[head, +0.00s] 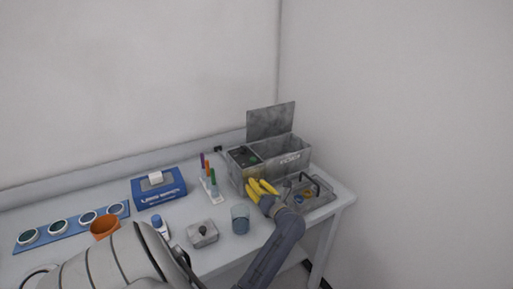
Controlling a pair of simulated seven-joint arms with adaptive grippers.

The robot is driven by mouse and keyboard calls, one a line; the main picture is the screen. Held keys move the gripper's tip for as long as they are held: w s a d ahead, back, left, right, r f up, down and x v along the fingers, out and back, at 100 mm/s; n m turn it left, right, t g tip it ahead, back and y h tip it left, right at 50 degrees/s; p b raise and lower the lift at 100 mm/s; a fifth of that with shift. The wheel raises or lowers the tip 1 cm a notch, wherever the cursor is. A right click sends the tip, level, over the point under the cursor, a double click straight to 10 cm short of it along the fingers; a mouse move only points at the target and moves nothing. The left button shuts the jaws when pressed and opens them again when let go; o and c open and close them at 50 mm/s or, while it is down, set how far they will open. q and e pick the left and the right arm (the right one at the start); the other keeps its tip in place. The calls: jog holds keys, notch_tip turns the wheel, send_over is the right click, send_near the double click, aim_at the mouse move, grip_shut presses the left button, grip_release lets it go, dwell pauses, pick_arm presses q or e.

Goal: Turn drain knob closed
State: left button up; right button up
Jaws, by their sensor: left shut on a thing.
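A grey metal tank box (238,174) with a raised lid (270,121) stands at the back right of the bench. My left gripper (262,188), with yellow fingers, is at the front lower part of the box. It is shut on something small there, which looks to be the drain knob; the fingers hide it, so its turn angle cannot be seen. My right gripper is not in view.
A metal tray with a dark handle (318,187) stands right of the gripper. A glass beaker (240,219), a small grey block (202,234), a marker rack (209,190), a blue box (159,188) and an orange cup (104,227) stand leftward.

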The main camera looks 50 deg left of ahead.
pick_arm(q)
jog(key=m, duration=0.3)
jog(key=f+m, duration=0.1)
jog(key=m, duration=0.1)
jog(key=shift+s+d+f+m, duration=0.1)
jog(key=shift+s+m, duration=0.15)
jog(key=shift+m, duration=0.05)
jog(key=m, duration=0.4)
jog(key=shift+m, duration=0.3)
jog(key=shift+r, duration=0.2)
jog(key=o, duration=0.9)
jog(key=shift+a, duration=0.2)
jog(key=o, duration=0.4)
jog(key=shift+s+r, duration=0.25)
jog(key=shift+o, duration=0.6)
jog(key=shift+w, duration=0.2)
jog(key=shift+d, duration=0.1)
